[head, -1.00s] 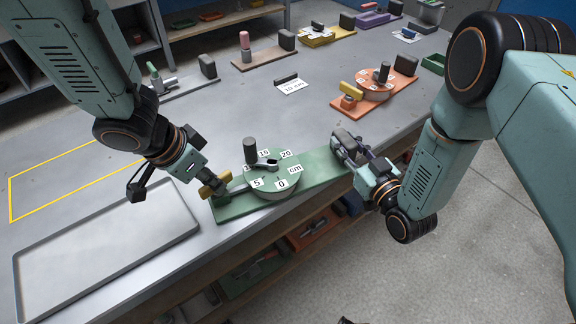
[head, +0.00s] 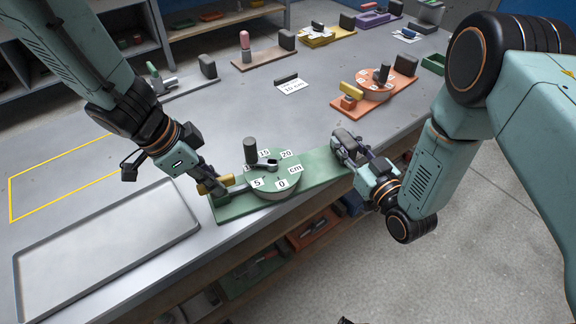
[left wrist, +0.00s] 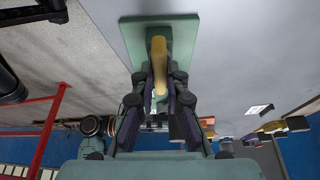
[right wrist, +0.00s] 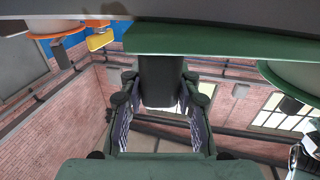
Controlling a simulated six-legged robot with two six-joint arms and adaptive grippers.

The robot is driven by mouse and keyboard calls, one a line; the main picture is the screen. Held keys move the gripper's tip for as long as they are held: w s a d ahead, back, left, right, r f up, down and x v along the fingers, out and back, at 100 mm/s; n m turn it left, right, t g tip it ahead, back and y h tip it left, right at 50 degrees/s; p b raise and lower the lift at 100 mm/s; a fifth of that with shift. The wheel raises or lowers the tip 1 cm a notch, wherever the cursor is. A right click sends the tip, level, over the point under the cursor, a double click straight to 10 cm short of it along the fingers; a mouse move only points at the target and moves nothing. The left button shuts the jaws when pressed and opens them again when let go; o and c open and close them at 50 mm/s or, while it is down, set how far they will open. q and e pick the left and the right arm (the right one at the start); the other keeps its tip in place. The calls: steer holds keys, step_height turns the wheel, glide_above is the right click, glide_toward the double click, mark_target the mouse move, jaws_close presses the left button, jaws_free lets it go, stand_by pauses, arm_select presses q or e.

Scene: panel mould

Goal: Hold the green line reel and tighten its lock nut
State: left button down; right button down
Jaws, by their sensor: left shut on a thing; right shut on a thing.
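The green line reel stands on a green base board (head: 318,178) at the front edge of the bench. Its round dial (head: 281,187) carries white labels, and a dark crank knob (head: 250,150) stands upright. The yellow lock nut (head: 213,186) is at the board's left end. My left gripper (head: 210,193) is shut on this nut, which also shows between the fingers in the left wrist view (left wrist: 158,62). My right gripper (head: 350,150) is shut on the dark grip block (right wrist: 160,80) at the board's right end. The fingers partly hide both.
An empty grey tray (head: 105,250) lies left of the reel, beside a yellow outlined area. An orange reel (head: 377,90) with its own yellow nut stands behind to the right. A small card (head: 292,87) and other coloured boards are farther back. The bench middle is clear.

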arm_select(q)
steer(key=m+g, duration=0.1)
steer(key=m, duration=0.2)
steer(key=shift+w+m, duration=0.15)
steer(key=shift+m, duration=0.25)
arm_select(e)
steer(key=shift+f, duration=0.1)
arm_select(q)
steer(key=m+g, duration=0.2)
steer(key=m, duration=0.2)
steer(key=shift+w+m, duration=0.1)
steer(key=shift+m, duration=0.2)
steer(key=m+g, duration=0.1)
steer(key=m, duration=0.2)
steer(key=shift+w+y, duration=0.1)
steer(key=shift+y, duration=0.2)
steer(key=shift+d+m+g+y, duration=0.1)
steer(key=shift+m+g+y, duration=0.2)
steer(key=shift+m, duration=0.75)
steer(key=shift+d+m+g+y, duration=0.15)
steer(key=shift+m+g, duration=0.25)
steer(key=shift+m, duration=0.65)
steer(key=shift+a, duration=0.1)
steer(key=c, duration=1.4)
jaws_free()
steer(key=shift+o, duration=0.2)
